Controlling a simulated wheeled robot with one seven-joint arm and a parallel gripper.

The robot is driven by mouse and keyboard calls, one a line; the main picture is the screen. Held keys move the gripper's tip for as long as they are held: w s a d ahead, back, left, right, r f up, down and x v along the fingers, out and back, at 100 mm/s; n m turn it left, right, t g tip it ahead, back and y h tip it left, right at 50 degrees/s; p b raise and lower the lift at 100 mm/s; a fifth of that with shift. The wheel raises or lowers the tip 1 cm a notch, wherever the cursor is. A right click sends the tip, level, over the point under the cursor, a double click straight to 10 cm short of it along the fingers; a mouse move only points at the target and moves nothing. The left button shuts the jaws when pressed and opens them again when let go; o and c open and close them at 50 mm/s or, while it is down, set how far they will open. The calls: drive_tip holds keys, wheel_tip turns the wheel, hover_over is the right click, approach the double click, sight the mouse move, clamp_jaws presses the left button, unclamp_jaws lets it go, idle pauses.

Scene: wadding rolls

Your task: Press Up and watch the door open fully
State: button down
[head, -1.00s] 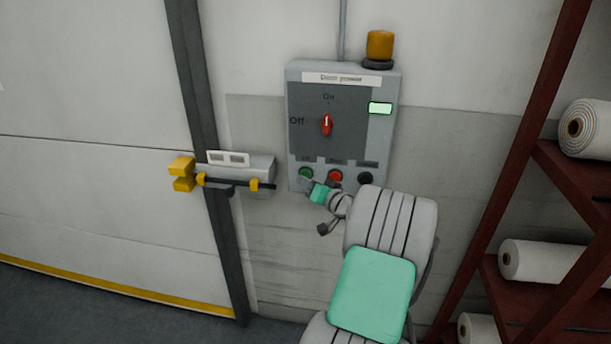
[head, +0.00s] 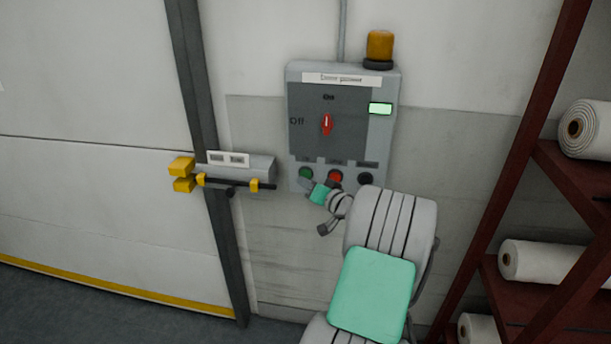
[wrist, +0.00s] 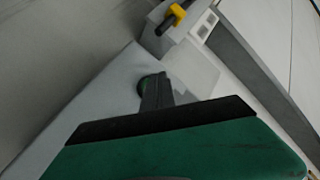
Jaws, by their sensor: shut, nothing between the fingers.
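The grey control box (head: 293,150) hangs on the wall beside the door (head: 100,200). Its red rotary switch (head: 327,124) stands upright, pointing to On. A green button (head: 306,172) sits at its lower left, with a label too small to read. My gripper (head: 304,182) is shut and empty, its fingertips at the green button. In the wrist view, the shut fingers (wrist: 157,93) overlap the green button (wrist: 147,84) and appear to touch it; whether it is pressed in cannot be told. The door is down, its yellow bottom edge (head: 120,290) along the floor.
A red button (head: 335,176) and a black button (head: 366,179) sit right of the green one. A grey bolt housing with yellow ends (head: 250,168) juts out left of the box. An amber lamp (head: 380,45) stands on top. A red rack (head: 520,170) with white rolls (head: 550,262) stands right.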

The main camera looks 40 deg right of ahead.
drive_tip(key=shift+d, duration=0.1)
idle(0.6)
drive_tip(key=shift+w+d+b, duration=0.2)
drive_tip(key=shift+d+b, duration=0.05)
drive_tip(key=shift+b, duration=0.15)
